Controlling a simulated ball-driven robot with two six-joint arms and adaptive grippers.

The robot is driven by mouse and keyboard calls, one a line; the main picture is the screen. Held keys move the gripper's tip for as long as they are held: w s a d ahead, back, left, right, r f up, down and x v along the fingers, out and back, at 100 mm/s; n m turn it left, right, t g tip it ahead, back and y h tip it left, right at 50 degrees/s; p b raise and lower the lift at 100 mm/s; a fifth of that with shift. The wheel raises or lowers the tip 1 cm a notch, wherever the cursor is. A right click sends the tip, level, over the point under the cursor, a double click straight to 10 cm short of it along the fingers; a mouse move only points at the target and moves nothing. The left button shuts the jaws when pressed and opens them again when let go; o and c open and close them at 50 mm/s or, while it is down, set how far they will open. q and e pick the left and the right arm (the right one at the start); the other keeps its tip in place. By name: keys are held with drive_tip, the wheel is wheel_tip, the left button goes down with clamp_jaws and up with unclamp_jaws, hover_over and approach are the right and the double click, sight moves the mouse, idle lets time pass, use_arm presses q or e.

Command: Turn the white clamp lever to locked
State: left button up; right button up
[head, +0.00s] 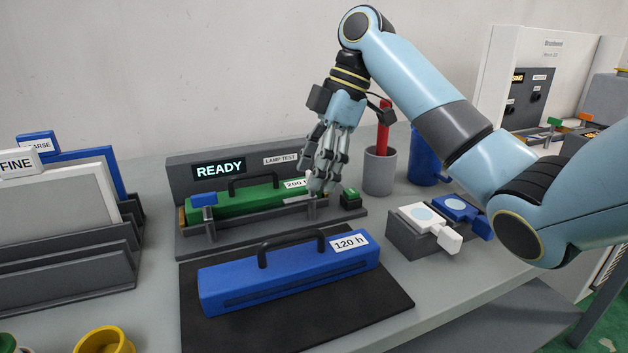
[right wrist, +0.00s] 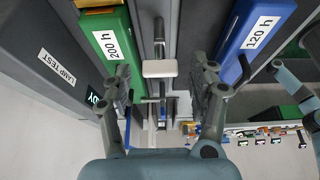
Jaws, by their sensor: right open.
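The white clamp lever (right wrist: 160,68) shows in the right wrist view as a pale block on a grey stem, between the fingers of my right gripper (right wrist: 163,85). The fingers are spread, with a gap on each side of the lever. In the head view my right gripper (head: 322,185) is over the right end of the clamp fixture (head: 187,247) and mostly hides the white lever. A green 200 h cartridge (head: 240,205) lies in the fixture; it also shows in the right wrist view (right wrist: 108,35). A blue clamp lever (head: 203,199) stands at the fixture's left end. My left gripper is not in view.
A blue 120 h cartridge (head: 290,275) lies on a black mat (head: 370,303) in front. A green button (head: 351,194) and a grey cup (head: 380,174) stand right of the gripper. The fixture's back panel (head: 178,173) has a READY display (head: 219,168).

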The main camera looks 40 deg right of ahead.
drive_tip(key=shift+f, duration=0.15)
drive_tip(key=c, duration=1.2)
drive_tip(key=shift+o, duration=0.2)
drive_tip(key=shift+a+m+p, duration=0.1)
drive_tip(key=shift+m+p, duration=0.2)
drive_tip(key=shift+p, duration=0.25)
drive_tip(key=m+t+h+p, duration=0.1)
drive_tip(key=m+p, duration=0.3)
drive_tip(key=p, duration=0.2)
drive_tip(key=m+t+h+p, duration=0.1)
drive_tip(key=m+p, duration=0.3)
drive_tip(key=p, duration=0.3)
drive_tip(key=m+t+h+p, duration=0.1)
drive_tip(key=m+p, duration=0.3)
drive_tip(key=p, duration=0.3)
drive_tip(key=shift+s+a+r, duration=0.2)
drive_tip(key=shift+s+r, duration=0.05)
drive_tip(key=shift+r, duration=0.05)
drive_tip(key=m+p, duration=0.1)
drive_tip(key=m+h+p, duration=0.1)
drive_tip(key=shift+f+m, duration=0.2)
drive_tip(key=shift+m, duration=0.2)
drive_tip(key=shift+f+m+h, duration=0.1)
drive_tip(key=shift+m+h, duration=0.6)
drive_tip(key=shift+m, duration=0.5)
drive_tip(key=shift+p, duration=0.3)
